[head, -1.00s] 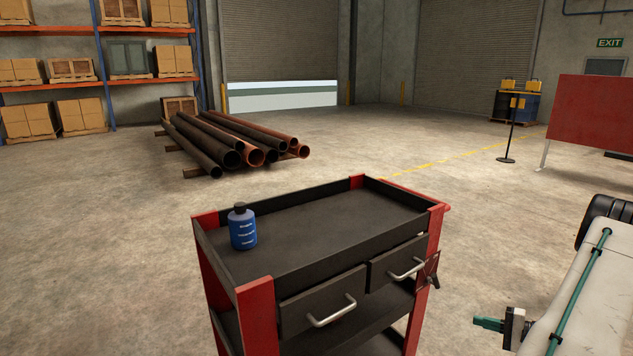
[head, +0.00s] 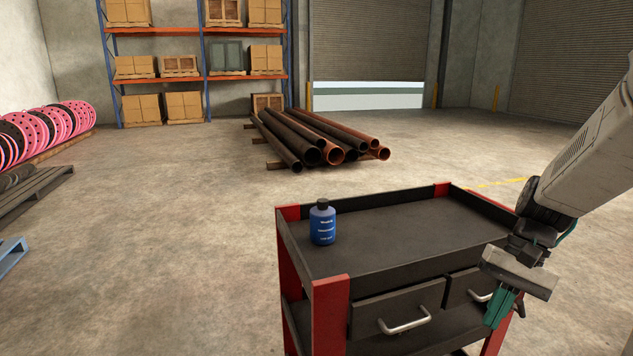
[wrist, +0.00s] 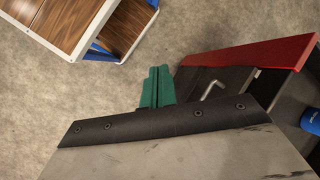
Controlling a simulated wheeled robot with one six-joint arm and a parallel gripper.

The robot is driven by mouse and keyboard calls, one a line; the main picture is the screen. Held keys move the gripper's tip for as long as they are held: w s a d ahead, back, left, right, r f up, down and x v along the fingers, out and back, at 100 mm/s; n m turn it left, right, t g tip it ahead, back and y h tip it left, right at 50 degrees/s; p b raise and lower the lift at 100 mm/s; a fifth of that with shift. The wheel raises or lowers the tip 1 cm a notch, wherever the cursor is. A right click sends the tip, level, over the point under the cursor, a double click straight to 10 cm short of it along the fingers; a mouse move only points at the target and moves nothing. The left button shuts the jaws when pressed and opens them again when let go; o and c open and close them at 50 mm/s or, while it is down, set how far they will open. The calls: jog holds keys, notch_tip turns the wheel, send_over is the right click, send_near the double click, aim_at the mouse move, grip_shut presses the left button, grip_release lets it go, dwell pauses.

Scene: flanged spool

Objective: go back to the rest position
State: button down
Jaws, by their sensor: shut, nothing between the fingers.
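My gripper (head: 497,310) is at the right of the head view, in front of the right end of the tool cart (head: 330,310). Its green fingers point down and are shut with nothing between them. In the wrist view the green fingers (wrist: 158,84) are together over bare floor, beside the cart's red edge (wrist: 250,52). A blue bottle (head: 322,225) stands upright on the left of the cart's top tray. Part of it shows at the right edge of the wrist view (wrist: 310,119).
The cart has two shut drawers with handles (head: 404,321). A wood-topped table (wrist: 65,20) shows at the wrist view's upper left. Pipes (head: 320,138) lie on the floor behind the cart. Pink and black discs (head: 45,130) and a pallet (head: 35,195) are at left. Open floor lies between.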

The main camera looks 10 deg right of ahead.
jog(key=s+a+r+n+t+h, duration=0.1)
jog(key=s+a+r+n+h, duration=0.1)
jog(key=a, duration=0.4)
jog(key=s+a+r+n+t+h, duration=0.2)
jog(key=s+a+r+n+h, duration=0.1)
jog(key=s+a+r+n, duration=0.2)
jog(key=shift+s+a+r+n, duration=0.3)
jog(key=shift+s+a+r, duration=0.6)
jog(key=shift+a, duration=0.35)
jog(key=shift+f, duration=0.1)
